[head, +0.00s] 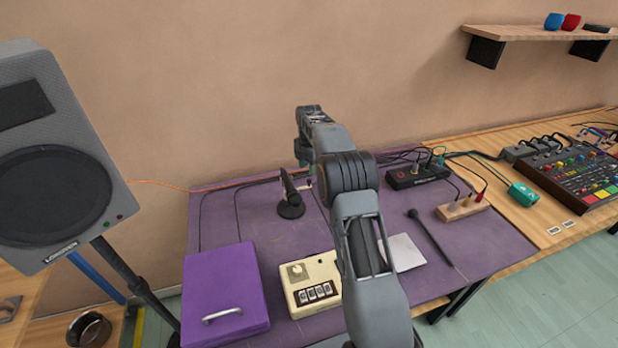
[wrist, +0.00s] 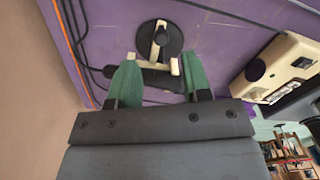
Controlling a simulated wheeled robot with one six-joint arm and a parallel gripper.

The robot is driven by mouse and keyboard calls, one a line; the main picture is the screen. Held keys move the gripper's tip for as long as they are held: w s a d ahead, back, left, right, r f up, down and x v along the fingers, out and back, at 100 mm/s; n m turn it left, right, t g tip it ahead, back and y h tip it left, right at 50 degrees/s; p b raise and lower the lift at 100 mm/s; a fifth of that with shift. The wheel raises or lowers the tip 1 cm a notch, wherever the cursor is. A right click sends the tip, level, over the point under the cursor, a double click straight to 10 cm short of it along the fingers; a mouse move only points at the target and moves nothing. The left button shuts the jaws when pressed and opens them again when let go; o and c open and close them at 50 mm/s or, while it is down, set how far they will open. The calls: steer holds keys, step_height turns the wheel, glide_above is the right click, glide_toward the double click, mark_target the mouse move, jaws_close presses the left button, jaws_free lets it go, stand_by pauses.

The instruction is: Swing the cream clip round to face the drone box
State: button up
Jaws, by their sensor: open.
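The cream clip (wrist: 155,64) shows in the wrist view above a stand with a round black base (wrist: 172,38). A dark rod-shaped piece (wrist: 152,79) lies along it.
A purple case (head: 222,290) stands front left on the purple table (head: 470,245). Black cables run behind the stand. A white sheet (head: 402,252), a black stick (head: 428,232) and a wooden block (head: 462,208) lie right. A speaker (head: 60,160) stands far left.

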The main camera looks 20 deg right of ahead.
step_height(320, 180, up, 7)
steer(key=shift+r, duration=0.15)
stand_by(0.7)
steer(key=f+m, duration=0.1)
steer(key=m, duration=0.1)
steer(key=f+m, duration=0.2)
steer(key=m, duration=0.1)
steer(key=s+f+m, duration=0.1)
steer(key=m, duration=0.1)
steer(key=shift+a+f+m, duration=0.1)
steer(key=shift+f+m, duration=0.15)
steer(key=shift+m, duration=0.05)
steer(key=s+a+r+m+t, duration=0.1)
steer(key=s+m, duration=0.4)
steer(key=s, duration=0.6)
steer(key=s+a+r+m+t, duration=0.1)
steer(key=s+a+r+m, duration=0.2)
steer(key=s, duration=0.8)
steer(key=s+a+r+m+t, duration=0.2)
steer(key=s+a+m, duration=0.2)
steer(key=s, duration=0.7)
steer(key=shift+s+a+r+m, duration=0.3)
steer(key=shift+s+m, duration=0.1)
steer(key=shift+m, duration=1)
